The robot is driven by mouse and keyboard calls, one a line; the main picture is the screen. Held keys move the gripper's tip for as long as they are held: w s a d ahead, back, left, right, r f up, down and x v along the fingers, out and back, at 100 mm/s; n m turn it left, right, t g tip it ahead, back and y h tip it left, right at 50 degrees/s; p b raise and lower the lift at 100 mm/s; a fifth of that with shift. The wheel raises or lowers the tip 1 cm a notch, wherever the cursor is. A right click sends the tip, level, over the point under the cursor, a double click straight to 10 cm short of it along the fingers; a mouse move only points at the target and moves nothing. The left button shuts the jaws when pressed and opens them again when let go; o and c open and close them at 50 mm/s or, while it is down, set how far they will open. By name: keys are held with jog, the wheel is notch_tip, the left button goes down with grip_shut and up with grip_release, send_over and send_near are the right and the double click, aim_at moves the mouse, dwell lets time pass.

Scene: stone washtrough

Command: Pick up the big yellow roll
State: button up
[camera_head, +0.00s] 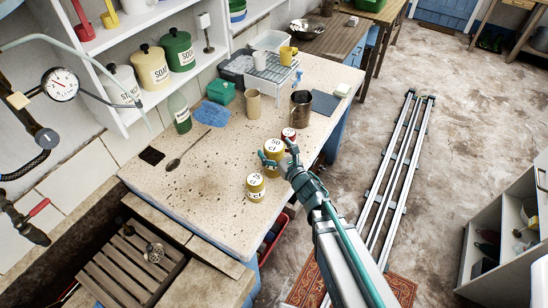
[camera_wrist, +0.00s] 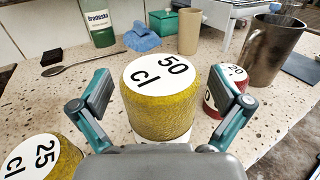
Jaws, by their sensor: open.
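The big yellow roll (camera_head: 273,146), marked "50 cl" on its white top, stands upright near the front edge of the stone counter. In the wrist view the big yellow roll (camera_wrist: 158,105) sits between the two fingers of my gripper (camera_wrist: 160,88). The fingers are open, with a visible gap on each side. In the head view my gripper (camera_head: 278,154) reaches over the counter edge to the roll, and its fingers partly hide the roll's side. The roll's lower end is partly hidden by my gripper in the wrist view.
A smaller yellow roll (camera_head: 255,186) marked "25" stands nearer the sink. A red roll (camera_wrist: 233,84) marked "20" stands close behind my right finger. A dark mug (camera_head: 301,107), a tan cup (camera_head: 253,102) and a spoon (camera_head: 186,154) are farther back. The counter's left part is mostly clear.

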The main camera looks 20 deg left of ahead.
jog(key=c, duration=1.8)
